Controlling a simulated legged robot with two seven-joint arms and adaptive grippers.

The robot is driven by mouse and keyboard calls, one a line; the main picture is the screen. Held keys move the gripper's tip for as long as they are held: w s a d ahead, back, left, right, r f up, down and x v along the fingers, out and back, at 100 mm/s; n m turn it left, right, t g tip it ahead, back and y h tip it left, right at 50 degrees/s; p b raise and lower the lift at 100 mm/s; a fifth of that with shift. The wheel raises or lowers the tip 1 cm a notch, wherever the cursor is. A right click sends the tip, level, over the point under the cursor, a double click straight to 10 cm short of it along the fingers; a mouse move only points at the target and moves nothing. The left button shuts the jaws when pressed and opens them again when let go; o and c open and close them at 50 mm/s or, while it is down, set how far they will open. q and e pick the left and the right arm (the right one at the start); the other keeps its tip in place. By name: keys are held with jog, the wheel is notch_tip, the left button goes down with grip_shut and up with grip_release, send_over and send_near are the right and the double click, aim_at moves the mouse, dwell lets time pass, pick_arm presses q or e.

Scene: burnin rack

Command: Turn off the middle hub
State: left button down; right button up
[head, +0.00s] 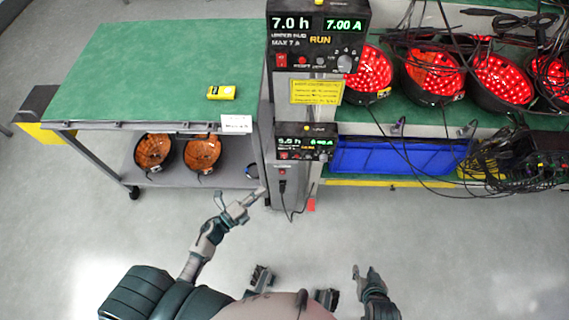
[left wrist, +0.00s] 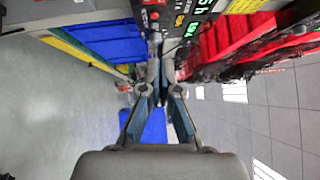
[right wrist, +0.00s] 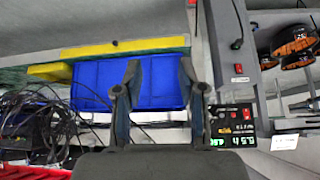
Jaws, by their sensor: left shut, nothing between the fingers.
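The middle hub (head: 306,141) is a small black box on the grey post, below the larger upper hub (head: 318,40). Its green digits are lit, and a red switch (head: 283,155) sits at its lower left. My left gripper (head: 258,194) is below and left of the hub, apart from it, shut and empty. In the left wrist view its fingers (left wrist: 160,78) point toward a black hub panel (left wrist: 187,14) with a red switch. My right gripper (head: 362,272) is low and away from the rack. In the right wrist view its fingers (right wrist: 160,75) are apart and empty.
A green-topped cart (head: 150,70) stands left of the post, with orange bowls on its lower shelf. Right of the post are red-lit bowls (head: 432,75), a blue bin (head: 380,157) and tangled black cables (head: 515,155). A cable hangs below the middle hub. The near floor is clear.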

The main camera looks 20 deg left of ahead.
aim_at(285, 155)
pick_arm(q)
jog(key=w+d, duration=0.1)
jog(key=w, duration=0.3)
jog(key=w+d, duration=0.1)
jog(key=w, duration=0.3)
jog(key=w+d+r, duration=0.1)
jog(key=w, duration=0.3)
jog(key=shift+b, duration=0.4)
jog(key=shift+w+a, duration=0.25)
jog(key=shift+w, duration=0.05)
jog(key=shift+d+r, duration=0.1)
jog(key=shift+d, duration=0.4)
jog(key=shift+w+r, duration=0.1)
jog(key=shift+w, duration=0.05)
jog(key=shift+w+r, duration=0.1)
jog(key=shift+a, duration=0.35)
pick_arm(e)
jog(key=shift+w+a+r+t, duration=0.3)
jog(key=shift+w+a+t, duration=0.25)
jog(key=shift+w+t, duration=0.1)
